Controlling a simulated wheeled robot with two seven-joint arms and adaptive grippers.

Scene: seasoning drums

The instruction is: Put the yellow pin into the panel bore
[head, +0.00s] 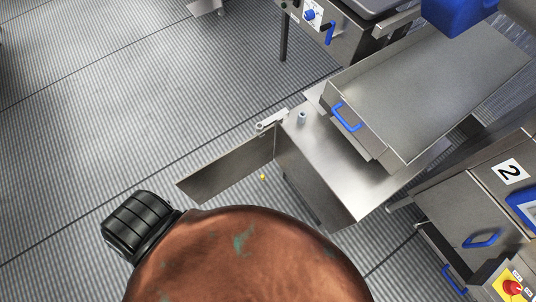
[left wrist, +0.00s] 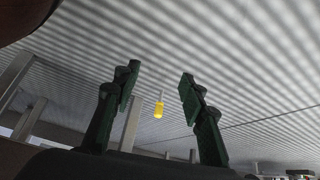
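The yellow pin (head: 262,177) is a tiny yellow spot in the head view, just below the open metal panel (head: 228,175). In the left wrist view the yellow pin (left wrist: 159,109) appears as a small yellow piece with a thin stem above it. My left gripper (left wrist: 158,80) is open, its dark green fingers on either side of the pin in the picture. The pin appears beyond the fingers and apart from them. My left gripper does not show in the head view. My right gripper is in neither view. I cannot make out the panel bore.
A metal cabinet (head: 345,170) with a blue-handled tray (head: 425,85) stands right of the panel. A large copper-brown rounded body (head: 245,260) with a black ribbed part (head: 138,225) hides the lower middle. The ridged floor (head: 110,110) at left is mostly clear.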

